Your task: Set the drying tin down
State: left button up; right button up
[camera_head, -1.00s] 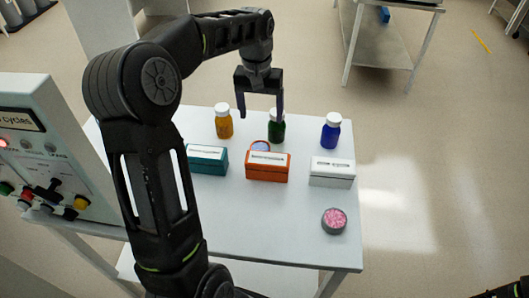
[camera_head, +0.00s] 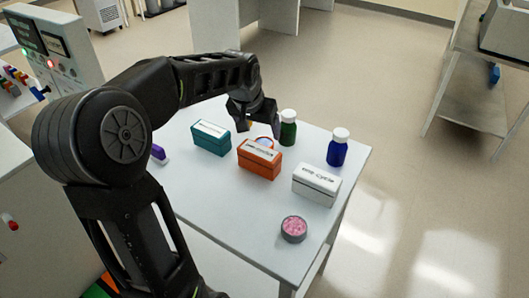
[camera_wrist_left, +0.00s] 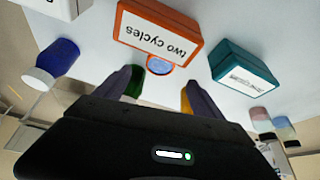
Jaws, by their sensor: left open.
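The drying tin, a small round grey tin with pink grains (camera_head: 293,229), sits upright on the white table (camera_head: 235,205) near its front edge. It stands in front of the white box (camera_head: 316,185), apart from it. My left gripper (camera_head: 260,126) is open and empty over the back of the table, behind the orange box (camera_head: 259,159) and well away from the tin. In the left wrist view its two fingers (camera_wrist_left: 157,80) are spread, with nothing held between them. The tin does not show in that view. My right gripper is out of view.
A teal box (camera_head: 211,138) stands left of the orange one. A round blue-topped item (camera_head: 264,141) lies behind the orange box. A green bottle (camera_head: 288,127) and a blue bottle (camera_head: 337,149) stand at the back. The amber bottle (camera_wrist_left: 186,101) is mostly hidden by my gripper.

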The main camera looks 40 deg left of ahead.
aim_at(264, 142)
pick_arm(q)
jog(key=shift+a, duration=0.15)
jog(key=shift+f, duration=0.1)
jog(key=shift+x, duration=1.2)
jog(key=p+x, duration=0.1)
jog(key=x, duration=0.4)
jog(key=shift+f, duration=0.15)
jog(key=shift+c, duration=0.2)
jog(key=c, duration=1.6)
